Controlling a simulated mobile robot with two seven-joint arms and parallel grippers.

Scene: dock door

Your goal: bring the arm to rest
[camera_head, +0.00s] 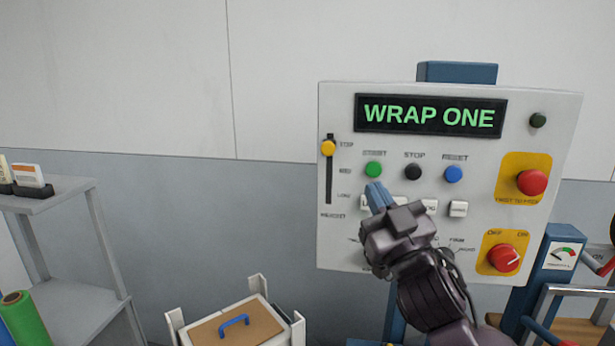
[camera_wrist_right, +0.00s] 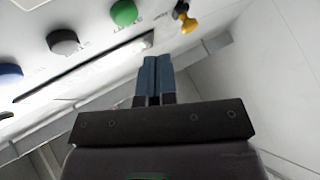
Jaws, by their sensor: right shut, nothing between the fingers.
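My right gripper (camera_head: 376,196) is in front of the control panel (camera_head: 340,240), just below the green button (camera_head: 373,169). Its blue fingers are shut together with nothing between them, as the right wrist view (camera_wrist_right: 153,80) also shows. I cannot tell whether the fingertips touch the panel. My right arm comes in from the lower right and hides part of the panel's lower middle. The panel's display (camera_head: 430,116) reads WRAP ONE in green. My left gripper is not in view.
The panel also bears a black button (camera_head: 413,172), a blue button (camera_head: 453,174), a yellow slider knob (camera_head: 328,147), a red stop knob (camera_head: 531,182) and a red rotary switch (camera_head: 503,257). A grey shelf (camera_head: 70,190) stands left. A box with a blue handle (camera_head: 234,321) is below.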

